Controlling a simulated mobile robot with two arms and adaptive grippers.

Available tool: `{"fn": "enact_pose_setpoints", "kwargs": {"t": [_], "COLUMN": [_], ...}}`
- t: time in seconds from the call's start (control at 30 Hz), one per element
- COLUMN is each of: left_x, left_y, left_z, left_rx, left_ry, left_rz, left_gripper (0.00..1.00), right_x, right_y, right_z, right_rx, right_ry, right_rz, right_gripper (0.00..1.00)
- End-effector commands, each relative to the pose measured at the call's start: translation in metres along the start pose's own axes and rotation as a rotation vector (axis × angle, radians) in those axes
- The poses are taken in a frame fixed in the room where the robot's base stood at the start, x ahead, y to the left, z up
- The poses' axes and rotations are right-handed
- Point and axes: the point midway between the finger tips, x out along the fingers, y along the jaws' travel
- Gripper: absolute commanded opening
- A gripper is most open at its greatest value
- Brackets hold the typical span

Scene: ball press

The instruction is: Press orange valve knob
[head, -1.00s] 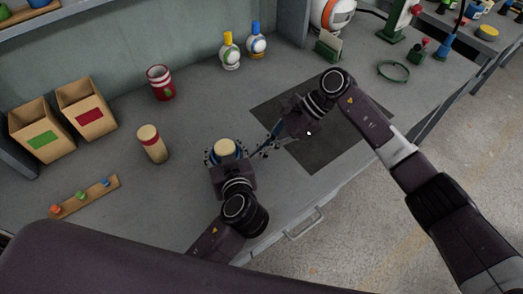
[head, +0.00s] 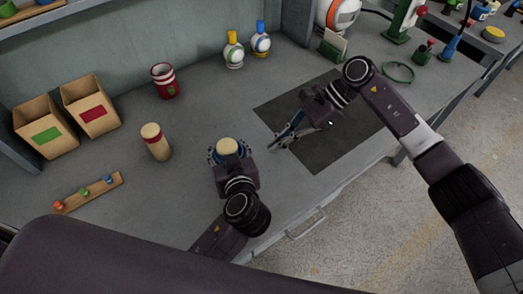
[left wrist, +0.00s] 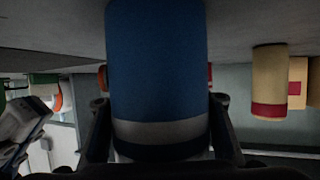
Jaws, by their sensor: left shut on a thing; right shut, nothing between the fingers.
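A wooden strip with three small knobs lies at the front left of the bench in the head view. Its orange knob (head: 58,205) is at the near left end, with a green knob (head: 84,192) and a blue knob (head: 108,180) along it. My left gripper (head: 229,154) is shut around a cylinder with a cream top (head: 228,146), well right of the strip. In the left wrist view the cylinder (left wrist: 158,70) is blue with a grey band. My right gripper (head: 281,141) is shut and empty over the dark mat, apart from the cylinder.
A cream cylinder with a red band (head: 155,142) stands between the strip and my left gripper. Two open boxes (head: 90,108) and a red-white cup (head: 165,81) stand behind. Two round bottles (head: 233,52) are near the wall. The dark mat (head: 335,140) is bare.

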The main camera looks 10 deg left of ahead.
Motion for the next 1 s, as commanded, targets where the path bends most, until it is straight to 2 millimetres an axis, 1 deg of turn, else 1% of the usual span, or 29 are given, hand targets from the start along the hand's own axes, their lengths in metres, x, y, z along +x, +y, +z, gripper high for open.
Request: {"fn": "enact_pose_setpoints", "kwargs": {"t": [0.03, 0.2, 0.3, 0.4, 0.57, 1.0], "left_x": [0.0, 0.0, 0.0, 0.0, 0.0, 0.0], "left_y": [0.0, -0.001, -0.001, -0.001, -0.001, -0.001], "left_z": [0.0, 0.0, 0.0, 0.0, 0.0, 0.0], "left_rx": [0.0, 0.001, 0.001, 0.001, 0.001, 0.001], "left_ry": [0.001, 0.001, 0.001, 0.001, 0.001, 0.001], "left_rz": [-0.001, -0.002, -0.002, -0.002, -0.002, -0.002], "left_gripper": [0.07, 0.07, 0.07, 0.07, 0.07, 0.07], "right_x": [-0.013, -0.047, -0.06, -0.067, -0.071, -0.071], "right_y": [-0.001, 0.0, 0.0, 0.0, 0.0, 0.0], "right_z": [-0.001, -0.001, -0.001, -0.001, -0.001, -0.001], "right_rx": [0.001, 0.001, 0.001, 0.001, 0.001, 0.002], "right_ry": [0.004, 0.002, 0.003, 0.002, 0.001, 0.002], "right_rz": [-0.003, -0.002, -0.001, 0.0, 0.001, 0.001], "right_gripper": [0.0, 0.0, 0.0, 0.0, 0.0, 0.0]}}
